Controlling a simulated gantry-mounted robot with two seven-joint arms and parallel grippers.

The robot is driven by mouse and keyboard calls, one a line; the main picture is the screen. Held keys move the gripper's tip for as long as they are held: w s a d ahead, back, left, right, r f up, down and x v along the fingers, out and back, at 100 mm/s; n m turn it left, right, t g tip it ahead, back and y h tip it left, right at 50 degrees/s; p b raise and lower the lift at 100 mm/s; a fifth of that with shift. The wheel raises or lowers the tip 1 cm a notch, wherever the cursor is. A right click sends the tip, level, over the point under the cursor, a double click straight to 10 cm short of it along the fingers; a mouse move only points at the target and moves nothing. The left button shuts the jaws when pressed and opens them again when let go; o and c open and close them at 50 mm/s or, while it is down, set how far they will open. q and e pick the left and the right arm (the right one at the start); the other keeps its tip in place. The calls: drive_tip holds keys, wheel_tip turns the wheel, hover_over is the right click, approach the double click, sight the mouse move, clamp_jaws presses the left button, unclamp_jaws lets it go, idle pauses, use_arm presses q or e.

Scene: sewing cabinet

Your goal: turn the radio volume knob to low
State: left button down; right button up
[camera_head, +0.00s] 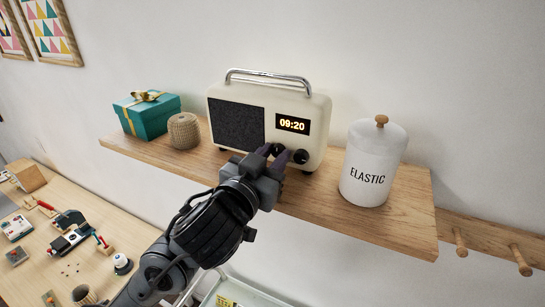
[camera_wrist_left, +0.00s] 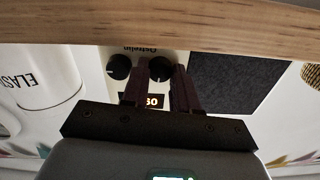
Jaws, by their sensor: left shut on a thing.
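The cream radio (camera_head: 312,108) stands on the wall shelf, with a dark speaker panel, a lit 09:20 display and a chrome handle. My left gripper (camera_head: 272,152) is at its lower front, below the display. In the left wrist view, which is upside down, its fingers (camera_wrist_left: 162,76) are shut around one black knob (camera_wrist_left: 160,67). That knob is mostly hidden by the fingers in the head view. A second black knob (camera_head: 301,156) sits free to its right; it also shows in the wrist view (camera_wrist_left: 119,67). I cannot tell which is volume. My right gripper is not in view.
On the wooden shelf (camera_head: 400,219), a white ELASTIC canister (camera_head: 372,165) stands right of the radio. A twine spool (camera_head: 184,131) and a teal gift box (camera_head: 146,118) stand left. A cluttered worktable (camera_head: 125,222) is lower left; wooden pegs (camera_head: 460,243) are at right.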

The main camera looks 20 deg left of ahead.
use_arm(q)
drive_tip(key=m, duration=0.8)
drive_tip(key=shift+m, duration=0.4)
drive_tip(key=m, duration=0.5)
drive_tip(key=shift+m+b, duration=0.3)
drive_tip(key=shift+m, duration=1.3)
drive_tip(key=c, duration=1.1)
unclamp_jaws()
drive_tip(key=shift+s, duration=0.1)
